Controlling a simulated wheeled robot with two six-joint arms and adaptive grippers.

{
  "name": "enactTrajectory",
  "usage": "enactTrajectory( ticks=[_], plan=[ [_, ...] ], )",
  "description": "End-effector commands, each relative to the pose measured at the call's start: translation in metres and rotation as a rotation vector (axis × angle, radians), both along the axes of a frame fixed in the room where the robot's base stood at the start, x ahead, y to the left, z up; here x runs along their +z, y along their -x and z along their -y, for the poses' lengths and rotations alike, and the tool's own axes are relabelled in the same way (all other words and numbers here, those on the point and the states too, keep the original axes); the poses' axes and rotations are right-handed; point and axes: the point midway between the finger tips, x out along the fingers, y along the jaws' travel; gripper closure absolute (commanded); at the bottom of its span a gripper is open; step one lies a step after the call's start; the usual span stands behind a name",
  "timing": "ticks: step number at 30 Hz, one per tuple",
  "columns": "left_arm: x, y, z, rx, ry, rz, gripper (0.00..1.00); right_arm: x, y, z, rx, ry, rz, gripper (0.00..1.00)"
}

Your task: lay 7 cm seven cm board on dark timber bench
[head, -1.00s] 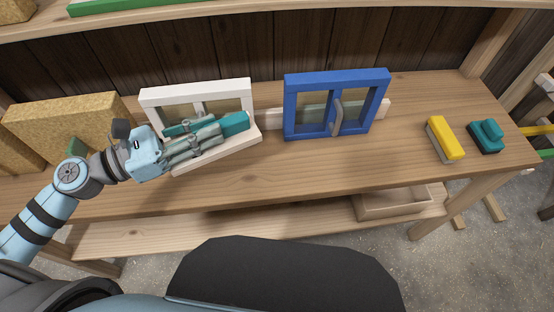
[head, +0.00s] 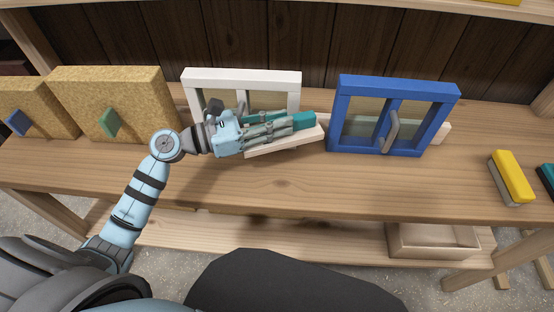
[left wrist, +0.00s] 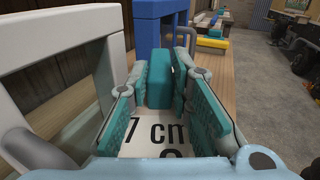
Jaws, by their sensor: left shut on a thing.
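A pale board marked "7 cm" shows under my left gripper's fingers in the left wrist view (left wrist: 160,140); in the head view its edge (head: 290,145) shows in front of a white frame. My left gripper (head: 292,124) is shut on a teal block (head: 303,120) at the board, which also stands between the fingers in the left wrist view (left wrist: 160,80). The board looks held a little above the bench, with a shadow below. The bench in view (head: 200,185) is mid-brown wood; I cannot make out a darker one. My right gripper is not in view.
The white frame (head: 188,88) stands behind the gripper, and a blue frame with a grey handle (head: 343,95) stands right of it. Cork boards (head: 105,85) stand at the left. A yellow block (head: 512,175) lies at the right. The bench front is clear.

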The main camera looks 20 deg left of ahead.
Motion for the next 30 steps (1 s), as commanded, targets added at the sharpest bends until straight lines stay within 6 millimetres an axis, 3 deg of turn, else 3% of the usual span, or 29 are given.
enactTrajectory(
  ticks=[1, 6, 12, 18, 29, 30],
  plan=[
    [-0.015, 0.0, 0.0, 0.001, 0.002, -0.003, 1.0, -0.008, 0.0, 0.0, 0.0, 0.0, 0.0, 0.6],
    [-0.052, 0.0, 0.0, 0.001, 0.001, -0.002, 1.0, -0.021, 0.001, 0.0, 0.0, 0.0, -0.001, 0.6],
    [-0.074, 0.0, 0.0, 0.0, 0.0, -0.001, 1.0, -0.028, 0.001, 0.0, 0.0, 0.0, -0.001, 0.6],
    [-0.11, 0.0, 0.0, 0.001, 0.001, -0.002, 1.0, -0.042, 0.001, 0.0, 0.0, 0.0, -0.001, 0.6],
    [-0.114, 0.0, 0.0, 0.0, 0.0, 0.0, 1.0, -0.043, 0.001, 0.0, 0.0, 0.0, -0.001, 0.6],
    [-0.114, 0.0, 0.0, 0.0, 0.0, 0.0, 0.76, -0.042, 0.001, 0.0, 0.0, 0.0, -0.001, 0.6]
  ],
)
